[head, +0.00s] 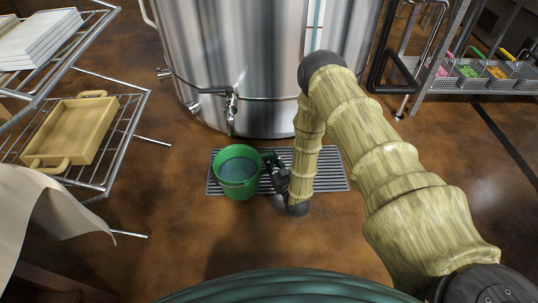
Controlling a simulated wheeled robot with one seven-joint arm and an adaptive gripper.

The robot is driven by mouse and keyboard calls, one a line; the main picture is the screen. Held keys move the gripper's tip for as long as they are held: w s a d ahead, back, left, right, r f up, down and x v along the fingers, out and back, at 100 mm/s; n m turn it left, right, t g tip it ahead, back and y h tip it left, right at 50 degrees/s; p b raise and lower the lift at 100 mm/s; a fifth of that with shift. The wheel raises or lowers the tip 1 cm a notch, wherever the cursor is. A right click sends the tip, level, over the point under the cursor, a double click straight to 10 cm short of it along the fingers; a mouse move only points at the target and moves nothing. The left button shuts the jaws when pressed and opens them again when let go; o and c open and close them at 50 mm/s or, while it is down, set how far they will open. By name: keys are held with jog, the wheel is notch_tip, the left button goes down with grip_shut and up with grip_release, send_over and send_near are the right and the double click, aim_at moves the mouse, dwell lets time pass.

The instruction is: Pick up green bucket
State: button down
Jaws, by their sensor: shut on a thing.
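A green bucket (238,172) stands upright over the left part of a grey floor grate (334,170), in front of the steel tank. Its top is open, and dark bluish-green shows inside. My gripper (270,162) reaches in from the right and is shut on the bucket's right rim or wall. The exact grip of the fingertips is too small to make out. I cannot tell whether the bucket rests on the grate or hangs just above it.
A large steel tank (230,60) with a tap (231,105) stands right behind the bucket. A wire shelf (110,130) with a yellow tray (72,132) is at left. A rack with small baskets (490,75) is at back right. Brown floor (200,225) in front is clear.

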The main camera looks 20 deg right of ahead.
jog(key=s+r+p, duration=0.1)
jog(key=s+p, duration=0.3)
jog(key=s, duration=0.6)
jog(key=shift+s+d+r+p, duration=0.15)
jog(key=shift+s+d+p, duration=0.2)
jog(key=shift+s+d, duration=0.05)
jog(key=shift+s, duration=0.1)
dwell(0.6)
